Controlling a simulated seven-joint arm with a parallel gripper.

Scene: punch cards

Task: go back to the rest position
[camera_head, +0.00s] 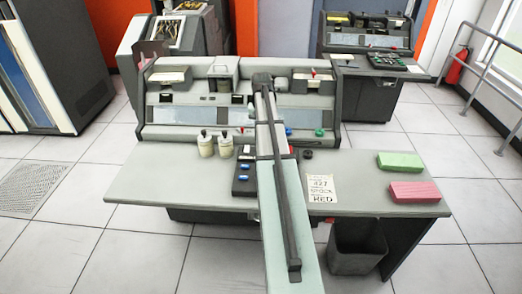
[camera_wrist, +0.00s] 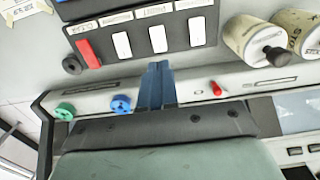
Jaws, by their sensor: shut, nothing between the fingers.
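My gripper (camera_wrist: 157,85) shows in the wrist view with its two fingers together and nothing between them. It hangs over the console desk, near a switch panel with a red switch (camera_wrist: 89,53) and several white ones. I cannot tell whether it touches anything. In the head view my arm reaches from the bottom edge up over the desk to the console, and the fingers are hidden there.
On the desk (camera_head: 160,180) are two cream jars (camera_head: 205,144) (camera_head: 225,145), a switch box (camera_head: 245,178), a handwritten note (camera_head: 321,188), a green card stack (camera_head: 399,161) and a pink one (camera_head: 414,192). A bin (camera_head: 357,246) stands below. The desk's left part is clear.

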